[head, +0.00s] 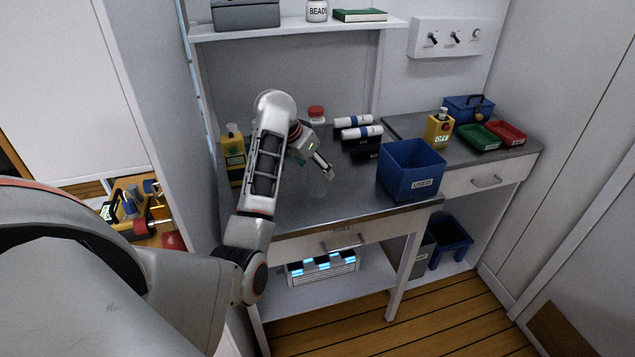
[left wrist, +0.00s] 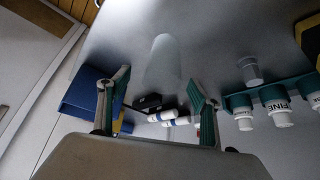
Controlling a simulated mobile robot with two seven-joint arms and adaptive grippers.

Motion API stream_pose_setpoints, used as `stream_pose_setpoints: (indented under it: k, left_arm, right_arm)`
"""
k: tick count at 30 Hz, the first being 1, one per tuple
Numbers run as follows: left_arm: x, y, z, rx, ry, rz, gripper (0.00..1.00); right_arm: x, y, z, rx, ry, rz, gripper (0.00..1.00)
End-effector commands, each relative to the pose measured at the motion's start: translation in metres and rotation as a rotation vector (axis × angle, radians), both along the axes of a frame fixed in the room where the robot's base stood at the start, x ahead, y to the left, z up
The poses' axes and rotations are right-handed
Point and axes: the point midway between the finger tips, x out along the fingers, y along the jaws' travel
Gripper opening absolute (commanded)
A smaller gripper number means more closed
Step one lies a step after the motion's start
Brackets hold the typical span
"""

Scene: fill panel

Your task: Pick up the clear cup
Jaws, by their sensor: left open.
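The clear cup (head: 317,184) is a faint, see-through cylinder on the grey worktop, just below my left gripper's tips in the head view. In the left wrist view the clear cup (left wrist: 163,62) shows as a pale, translucent shape lined up between the two fingers. My left gripper (head: 322,167) is open, its green-padded fingers (left wrist: 159,84) apart and nothing gripped. I cannot tell whether the fingertips reach around the cup or stop short of it. My right gripper is not in view.
A blue "USED" bin (head: 411,170) stands right of the cup. White rolls (head: 361,132) on black holders lie behind. Labelled white bottles (left wrist: 275,105) sit in a green rack, near a small translucent vessel (left wrist: 250,70).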

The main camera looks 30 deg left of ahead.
Motion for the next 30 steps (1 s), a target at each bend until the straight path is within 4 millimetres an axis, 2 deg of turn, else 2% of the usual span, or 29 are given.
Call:
stream_pose_setpoints:
  k: [9,19,24,30]
  left_arm:
    - [0.019,0.003,-0.038,-0.001,0.004,0.002,0.64]
    - [0.022,0.003,-0.043,0.001,0.002,0.0,0.64]
    - [0.022,0.003,-0.043,0.001,0.002,0.001,0.21]
    - [0.022,0.002,-0.043,0.0,0.001,0.001,0.21]
  right_arm:
    - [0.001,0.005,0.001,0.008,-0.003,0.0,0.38]
    - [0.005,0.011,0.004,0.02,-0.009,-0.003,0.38]
    - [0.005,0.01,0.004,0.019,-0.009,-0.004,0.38]
    - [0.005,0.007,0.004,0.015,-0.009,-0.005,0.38]
